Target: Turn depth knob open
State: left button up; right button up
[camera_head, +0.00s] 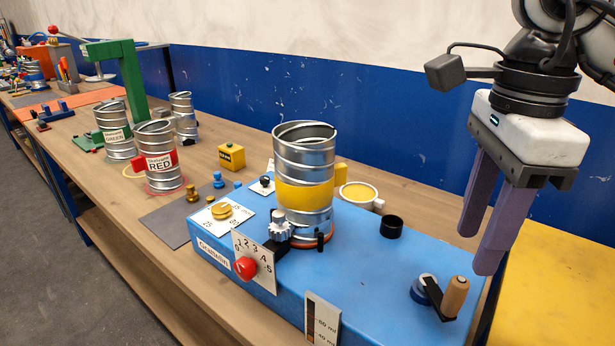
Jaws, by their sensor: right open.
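A red knob (246,267) sits on a white plate numbered up to 5 on the front of the blue machine (370,270). A yellow knob (222,211) lies on a white marked plate at the machine's left end. I cannot tell which one is the depth knob. My right gripper (479,250) is open and empty, with purple fingers pointing down. It hangs at the right, above the machine's right end, near the wooden-handled crank (454,297), far from both knobs. My left gripper is not in view.
A silver duct with a yellow band (305,195) stands upright on the machine, behind a small gear (279,230). A black cup (391,227) is on its top. Ducts labelled RED (160,165) and GREEN (115,138) stand further left. A yellow surface (560,285) is at right.

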aim_at(245, 267)
jog(key=k, duration=1)
